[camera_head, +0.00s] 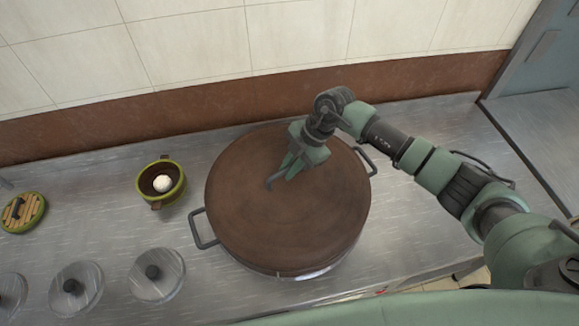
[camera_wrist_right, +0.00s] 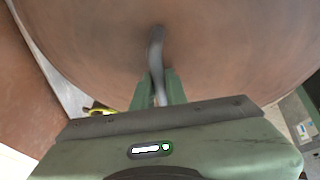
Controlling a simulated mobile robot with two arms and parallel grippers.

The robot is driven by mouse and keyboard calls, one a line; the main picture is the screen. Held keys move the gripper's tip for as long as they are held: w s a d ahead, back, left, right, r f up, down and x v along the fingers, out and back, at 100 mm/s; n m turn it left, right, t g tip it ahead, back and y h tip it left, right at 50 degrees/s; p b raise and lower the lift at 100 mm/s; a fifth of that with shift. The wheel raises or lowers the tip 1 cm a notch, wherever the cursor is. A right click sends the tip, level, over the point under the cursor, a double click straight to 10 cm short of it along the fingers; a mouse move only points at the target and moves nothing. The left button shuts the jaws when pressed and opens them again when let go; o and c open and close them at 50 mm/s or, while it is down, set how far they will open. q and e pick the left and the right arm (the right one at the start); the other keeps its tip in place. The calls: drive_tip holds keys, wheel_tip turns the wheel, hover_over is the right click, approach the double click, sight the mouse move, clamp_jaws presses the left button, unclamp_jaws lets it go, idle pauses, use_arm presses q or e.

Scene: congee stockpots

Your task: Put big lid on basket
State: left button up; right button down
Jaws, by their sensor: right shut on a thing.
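The big lid (camera_head: 290,225) is a wide, round brown disc with a dark curved handle (camera_wrist_right: 156,50) at its middle. It lies over a large round vessel (camera_head: 312,273), which I take to be the basket; only its metal lower edge and two dark side handles show. The lid hides the opening, so I cannot tell whether it is fully seated. My right gripper (camera_head: 284,178) is above the lid's middle, shut on its handle. The right wrist view shows the fingers (camera_wrist_right: 158,97) around one end of the handle. My left gripper is not in view.
A small green-rimmed pot (camera_head: 174,190) with a white ball (camera_head: 162,184) stands left of the vessel. A wooden-slatted lid (camera_head: 22,211) lies at the far left. Metal lids (camera_head: 157,274) lie at the front left. The steel counter (camera_head: 425,238) is clear at right; a wall stands behind.

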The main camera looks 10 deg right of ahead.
drive_tip(key=shift+r, duration=0.1)
drive_tip(key=shift+f, duration=0.35)
idle(0.6)
drive_tip(key=shift+r+p, duration=0.3)
drive_tip(key=shift+r+p, duration=0.35)
drive_tip(key=shift+r, duration=0.2)
idle(0.4)
drive_tip(key=shift+p, duration=0.4)
drive_tip(key=shift+f+b, duration=0.5)
drive_tip(key=shift+f, duration=0.35)
idle(0.5)
drive_tip(key=shift+r+p, duration=0.3)
drive_tip(key=shift+r+p, duration=0.35)
